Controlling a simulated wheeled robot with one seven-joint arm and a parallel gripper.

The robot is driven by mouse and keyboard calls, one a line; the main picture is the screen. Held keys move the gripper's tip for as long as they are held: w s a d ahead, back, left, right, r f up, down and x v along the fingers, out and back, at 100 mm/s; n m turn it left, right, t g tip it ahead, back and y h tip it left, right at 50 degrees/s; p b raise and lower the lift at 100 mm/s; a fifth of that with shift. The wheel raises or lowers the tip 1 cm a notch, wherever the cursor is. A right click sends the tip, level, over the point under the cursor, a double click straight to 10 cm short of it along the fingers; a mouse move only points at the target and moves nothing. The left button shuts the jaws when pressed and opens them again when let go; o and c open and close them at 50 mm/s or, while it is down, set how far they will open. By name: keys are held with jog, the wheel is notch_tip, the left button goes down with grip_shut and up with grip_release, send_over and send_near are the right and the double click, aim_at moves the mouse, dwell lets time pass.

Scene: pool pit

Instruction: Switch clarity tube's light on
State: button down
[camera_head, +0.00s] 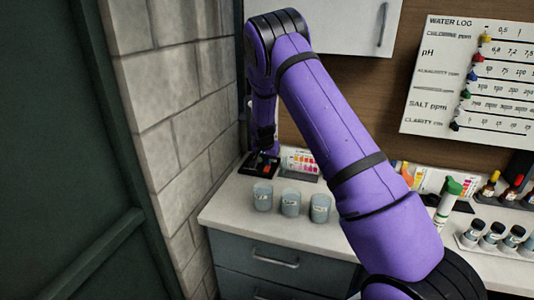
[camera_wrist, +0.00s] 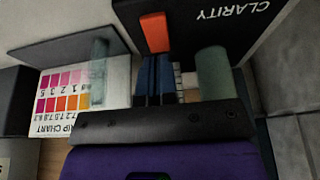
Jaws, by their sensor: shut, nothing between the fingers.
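The clarity unit is a dark base (camera_wrist: 237,25) marked CLARITY, at the top of the wrist view. An orange-red switch (camera_wrist: 155,32) sits on it. A grey-green cylinder (camera_wrist: 213,72), apparently the clarity tube, stands beside the switch, to its right. My gripper (camera_wrist: 154,62) is shut and empty, its blue fingertips right at the near end of the switch; I cannot tell whether they touch it. In the head view the dark base (camera_head: 252,169) with the red switch (camera_head: 267,171) is at the counter's back left corner, under my wrist. I see no glow in the tube.
A colour strip chart (camera_wrist: 68,98) and a translucent vial (camera_wrist: 98,72) are just left of my gripper in the wrist view. Several jars (camera_head: 290,203) stand in front on the counter (camera_head: 290,232). A block wall (camera_head: 185,120) is close on the left.

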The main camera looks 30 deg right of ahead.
jog(key=shift+f, duration=0.45)
jog(key=shift+w+d, duration=0.1)
jog(key=shift+d+f, duration=0.1)
jog(key=shift+f, duration=0.1)
jog(key=shift+w+d+f+g+y, duration=0.1)
jog(key=shift+f+g+y, duration=0.3)
jog(key=shift+g+y, duration=0.4)
